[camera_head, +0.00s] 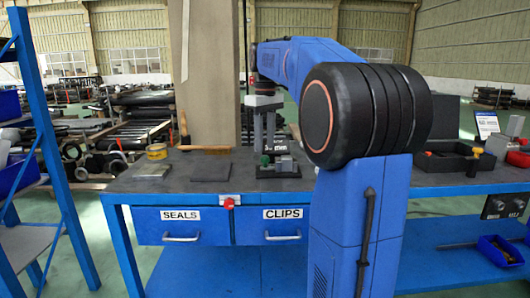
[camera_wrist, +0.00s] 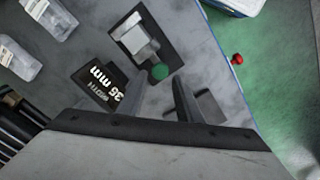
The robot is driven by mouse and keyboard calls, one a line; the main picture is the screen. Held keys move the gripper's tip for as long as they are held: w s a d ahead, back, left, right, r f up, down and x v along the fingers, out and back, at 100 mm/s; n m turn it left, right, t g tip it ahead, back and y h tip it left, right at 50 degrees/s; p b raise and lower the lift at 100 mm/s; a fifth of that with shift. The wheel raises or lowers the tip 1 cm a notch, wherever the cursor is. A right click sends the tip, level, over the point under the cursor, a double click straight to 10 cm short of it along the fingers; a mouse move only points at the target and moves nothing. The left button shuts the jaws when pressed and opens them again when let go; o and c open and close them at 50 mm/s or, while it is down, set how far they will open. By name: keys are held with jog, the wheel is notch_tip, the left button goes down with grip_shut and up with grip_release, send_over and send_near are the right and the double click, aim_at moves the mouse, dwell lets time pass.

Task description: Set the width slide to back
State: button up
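The width slide (camera_wrist: 138,36) is a dark plate with a grey block and a round green knob (camera_wrist: 159,72). Beside it lies a black label plate (camera_wrist: 106,86) reading "35 mm" and "WIDTH". In the head view the slide (camera_head: 280,172) stands on the workbench, with its green knob (camera_head: 265,160) at its left. My gripper (camera_head: 264,143) points down just above the knob. In the wrist view my gripper (camera_wrist: 161,84) is open, its two fingers apart, with the knob near the gap between their tips. Whether a finger touches the knob I cannot tell.
The workbench (camera_head: 140,183) carries a yellow tin (camera_head: 156,151), a hammer (camera_head: 186,138) and dark flat pads (camera_head: 211,167) at left. A black tray (camera_head: 443,160) stands at right. Drawers labelled SEALS (camera_head: 181,226) and CLIPS (camera_head: 268,226) are shut below. A red knob (camera_head: 229,203) sits on the front edge.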

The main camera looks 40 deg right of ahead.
aim_at(265, 157)
jog(key=shift+f, duration=1.9)
grip_shut()
jog(key=shift+w+a, duration=0.8)
jog(key=shift+a, duration=0.35)
grip_release()
jog(key=shift+a, duration=0.1)
